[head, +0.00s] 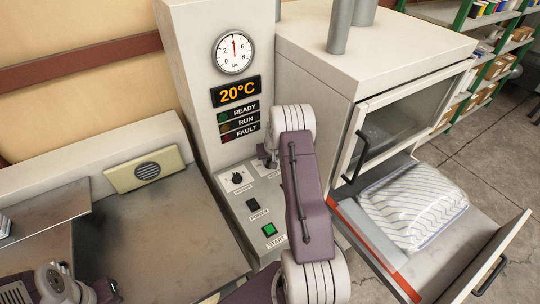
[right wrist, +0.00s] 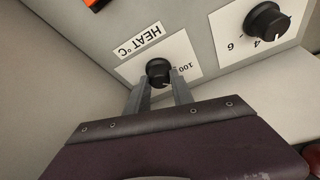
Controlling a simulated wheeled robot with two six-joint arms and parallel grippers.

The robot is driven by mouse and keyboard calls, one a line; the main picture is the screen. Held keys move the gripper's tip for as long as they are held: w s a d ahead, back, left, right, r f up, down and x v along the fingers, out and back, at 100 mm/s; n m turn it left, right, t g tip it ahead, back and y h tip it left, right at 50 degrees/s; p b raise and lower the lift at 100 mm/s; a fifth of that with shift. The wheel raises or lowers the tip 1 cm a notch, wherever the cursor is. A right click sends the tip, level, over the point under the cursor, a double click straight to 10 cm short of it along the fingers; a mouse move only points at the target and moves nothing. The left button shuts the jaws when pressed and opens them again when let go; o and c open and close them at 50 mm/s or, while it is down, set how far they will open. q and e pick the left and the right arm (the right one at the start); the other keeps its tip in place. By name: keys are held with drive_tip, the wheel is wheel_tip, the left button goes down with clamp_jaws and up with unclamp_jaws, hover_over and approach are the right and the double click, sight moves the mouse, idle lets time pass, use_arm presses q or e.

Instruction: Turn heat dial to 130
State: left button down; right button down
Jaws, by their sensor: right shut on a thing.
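The heat dial (right wrist: 158,71) is a black round knob on a white plate marked "HEAT °C" in the right wrist view. The number 100 shows beside it, upside down; other marks are hidden. My right gripper (right wrist: 159,88) is shut on the dial, one finger on each side. In the head view my right gripper (head: 269,158) is at the control panel, and my arm hides most of the dial. The display (head: 236,91) reads 20°C. Part of my left gripper (head: 108,291) shows at the bottom left, away from the panel; its jaws are unclear.
A second black knob (right wrist: 266,21) sits near the heat dial. The panel also has a power switch (head: 253,204) and a green start button (head: 269,230). An open drawer (head: 462,262) with a striped pillow (head: 412,205) is at the right. The left worktop (head: 165,230) is largely clear.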

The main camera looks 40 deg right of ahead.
drive_tip(key=shift+r+m, duration=0.1)
drive_tip(key=shift+m, duration=0.4)
drive_tip(key=shift+w+f+m+h, duration=0.1)
drive_tip(key=shift+f+m+h, duration=0.1)
drive_tip(key=shift+m+h, duration=0.2)
drive_tip(key=m+b, duration=0.1)
drive_tip(key=b, duration=0.1)
drive_tip(key=m+g+b, duration=0.1)
drive_tip(key=b, duration=0.2)
drive_tip(key=m+h+b, duration=0.1)
drive_tip(key=m+b, duration=0.1)
drive_tip(key=shift+w+a+f, duration=0.1)
drive_tip(key=shift+f, duration=0.15)
use_arm(q)
wheel_tip(320, 180, down, 9)
drive_tip(key=b, duration=0.2)
drive_tip(key=shift+b, duration=0.35)
use_arm(e)
drive_tip(key=shift+r+m+g+h, duration=0.3)
drive_tip(key=shift+m+g, duration=0.3)
drive_tip(key=shift+m, duration=0.7)
drive_tip(key=c, duration=1.1)
unclamp_jaws()
drive_tip(key=shift+a+r, duration=0.1)
drive_tip(key=shift+r, duration=0.05)
